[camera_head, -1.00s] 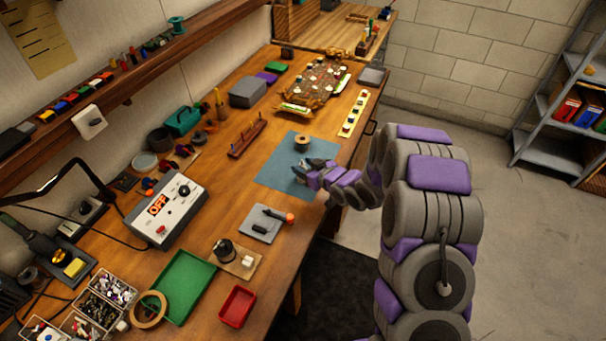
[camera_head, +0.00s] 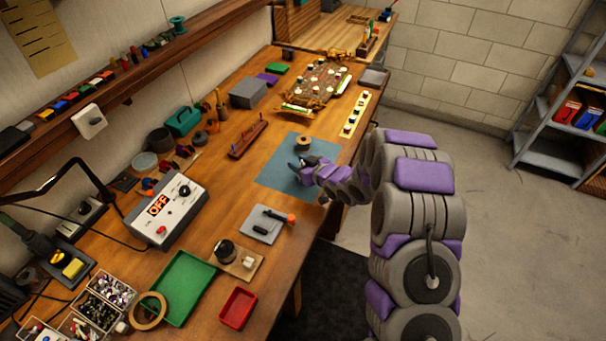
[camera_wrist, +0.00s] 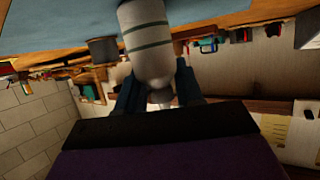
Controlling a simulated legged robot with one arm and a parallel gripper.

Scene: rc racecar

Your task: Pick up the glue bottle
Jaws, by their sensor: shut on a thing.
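In the wrist view the glue bottle (camera_wrist: 148,40), pale grey-white with dark stripes and a narrow tip, sits between the two dark fingers of my gripper (camera_wrist: 157,88). The gripper is shut on it near the tip end. The far end of the bottle is cut off by the picture's edge, so I cannot tell whether it touches the mat. In the head view my gripper (camera_head: 300,164) is over the blue mat (camera_head: 273,178), and the bottle cannot be made out there.
A spool (camera_head: 303,143) stands on the mat just beyond my gripper. A grey plate (camera_head: 262,232) with a dark tool lies nearer. A wooden rack (camera_head: 243,147) is to the left. The floor (camera_head: 500,230) to the right of the bench is clear.

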